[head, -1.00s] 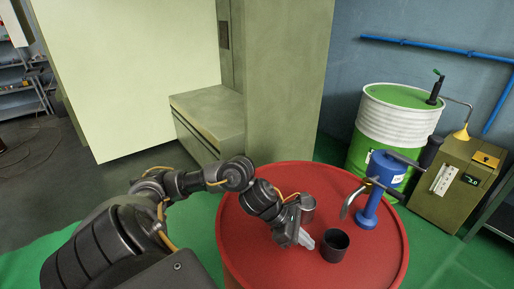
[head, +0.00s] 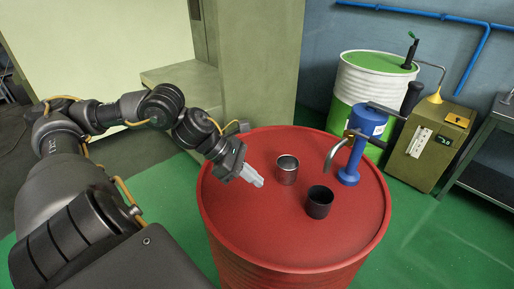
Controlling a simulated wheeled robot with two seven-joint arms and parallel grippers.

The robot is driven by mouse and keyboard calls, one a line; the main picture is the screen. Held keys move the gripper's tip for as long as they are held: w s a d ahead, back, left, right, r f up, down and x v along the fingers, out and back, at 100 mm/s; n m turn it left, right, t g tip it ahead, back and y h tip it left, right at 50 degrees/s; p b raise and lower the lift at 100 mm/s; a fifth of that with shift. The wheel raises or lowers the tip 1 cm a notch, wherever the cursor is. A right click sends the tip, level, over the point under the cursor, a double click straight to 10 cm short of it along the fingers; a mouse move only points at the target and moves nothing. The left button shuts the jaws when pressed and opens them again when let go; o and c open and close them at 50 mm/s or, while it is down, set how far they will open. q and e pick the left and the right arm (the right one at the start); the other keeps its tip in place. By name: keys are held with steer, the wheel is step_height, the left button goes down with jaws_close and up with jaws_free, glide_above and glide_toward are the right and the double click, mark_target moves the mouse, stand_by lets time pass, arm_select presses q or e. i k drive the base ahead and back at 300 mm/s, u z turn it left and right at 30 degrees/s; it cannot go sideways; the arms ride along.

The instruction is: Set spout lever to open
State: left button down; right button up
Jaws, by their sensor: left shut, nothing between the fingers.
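The blue pump (head: 357,155) stands upright toward the back right of the red drum's top (head: 265,239). Its grey curved spout (head: 332,152) points left and down. A small brass-coloured part, perhaps the spout lever (head: 349,133), shows where the spout meets the pump body; its setting is too small to tell. My left gripper (head: 258,181) is shut and empty over the left part of the drum top, left of the metal cup and apart from the pump. My right gripper is not in view.
A metal cup (head: 287,170) and a black cup (head: 319,202) stand on the drum between my left gripper and the pump. A dark handle (head: 386,109) sticks out from the pump top. Behind are a green and white drum (head: 362,95) and an olive cabinet (head: 428,150).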

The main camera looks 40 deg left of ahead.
mark_target(379, 143)
steer(key=k, duration=1)
